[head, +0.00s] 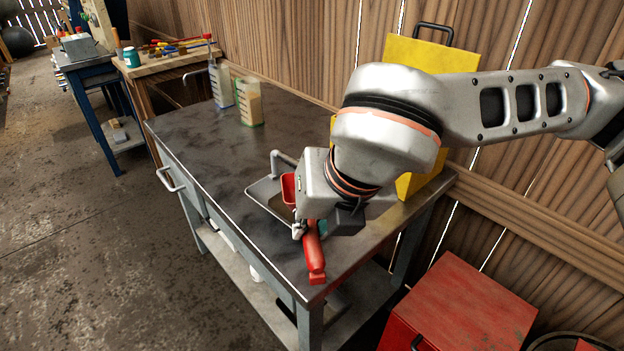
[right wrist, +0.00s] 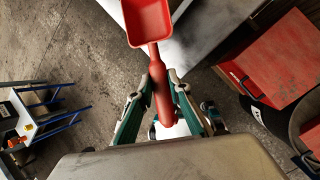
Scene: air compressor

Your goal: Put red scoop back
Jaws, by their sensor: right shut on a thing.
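The red scoop is held by its handle in my right gripper. In the head view the red handle (head: 314,252) hangs out below the gripper (head: 304,229) near the table's front right corner, and part of the red bowl shows behind the wrist. In the right wrist view the scoop (right wrist: 149,22) points away, with the right gripper's fingers (right wrist: 160,102) closed on both sides of the handle. My left gripper does not show.
A yellow case (head: 428,58) stands at the wall behind my arm. A red box (head: 460,308) is on the floor at right. The table's left middle is clear.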

